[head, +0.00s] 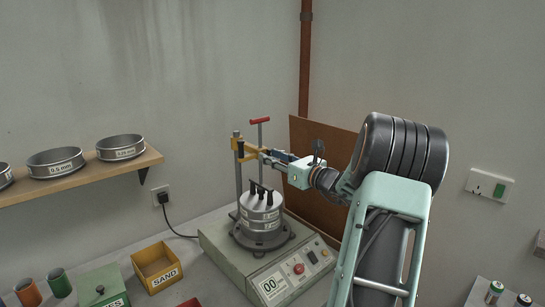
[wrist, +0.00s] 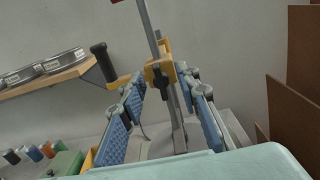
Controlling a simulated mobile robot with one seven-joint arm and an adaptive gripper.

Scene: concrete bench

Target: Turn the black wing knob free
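A yellow clamp (head: 246,149) sits on the upright posts of a shaker machine (head: 265,262); it also shows in the wrist view (wrist: 151,72). A small dark part, which looks like the black wing knob (wrist: 161,79), is on the clamp's near face, beside a grey rod. In the head view the knob cannot be made out behind my gripper. My gripper (head: 266,157) reaches in from the right, level with the clamp. In the wrist view its blue-padded fingers (wrist: 161,85) are apart, with the knob seen between their tips. I cannot tell whether they touch it.
A stack of metal sieves (head: 261,213) with black parts on top stands on the machine below my gripper. A red-handled rod (head: 260,121) rises behind. A shelf (head: 82,176) with sieves is at left. A yellow SAND bin (head: 157,264) and green box (head: 104,287) stand on the bench.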

